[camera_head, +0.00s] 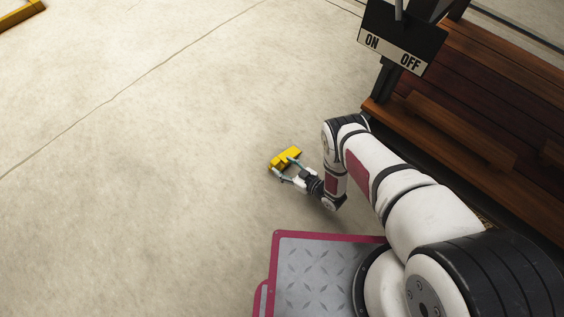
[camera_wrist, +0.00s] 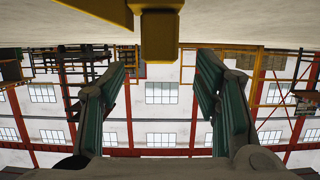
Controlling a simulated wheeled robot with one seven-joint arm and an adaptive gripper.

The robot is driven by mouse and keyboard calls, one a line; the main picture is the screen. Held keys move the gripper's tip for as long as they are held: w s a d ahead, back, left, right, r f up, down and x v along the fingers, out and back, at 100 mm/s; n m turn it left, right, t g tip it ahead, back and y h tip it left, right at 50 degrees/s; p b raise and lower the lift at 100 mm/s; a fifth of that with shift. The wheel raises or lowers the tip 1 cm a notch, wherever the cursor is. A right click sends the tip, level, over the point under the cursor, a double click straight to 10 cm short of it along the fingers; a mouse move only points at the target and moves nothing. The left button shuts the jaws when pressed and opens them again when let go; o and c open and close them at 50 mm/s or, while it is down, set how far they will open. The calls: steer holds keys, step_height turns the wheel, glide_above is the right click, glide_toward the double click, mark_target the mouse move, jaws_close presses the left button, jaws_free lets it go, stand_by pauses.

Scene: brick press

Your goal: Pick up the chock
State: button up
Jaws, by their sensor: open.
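The chock (camera_head: 286,157) is a small yellow block with a narrower part, lying on the concrete floor near the middle of the head view. My gripper (camera_head: 285,168) is low beside it, its two fingers spread apart on the near side of the chock. In the wrist view the chock (camera_wrist: 161,35) is at the top centre, its narrow part hanging into the gap ahead of the fingers. My gripper (camera_wrist: 158,75) is open there, with a finger on each side and nothing held between them. I cannot tell whether a fingertip touches the chock.
A wooden-panelled structure (camera_head: 480,85) with an ON/OFF sign (camera_head: 400,40) stands to the right of my arm. A yellow bar (camera_head: 20,13) lies at the far top left. The concrete floor (camera_head: 120,190) on the left is clear.

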mark_target(277, 162)
steer(key=shift+b+x, duration=1.45)
steer(key=shift+x, duration=1.25)
jaws_close()
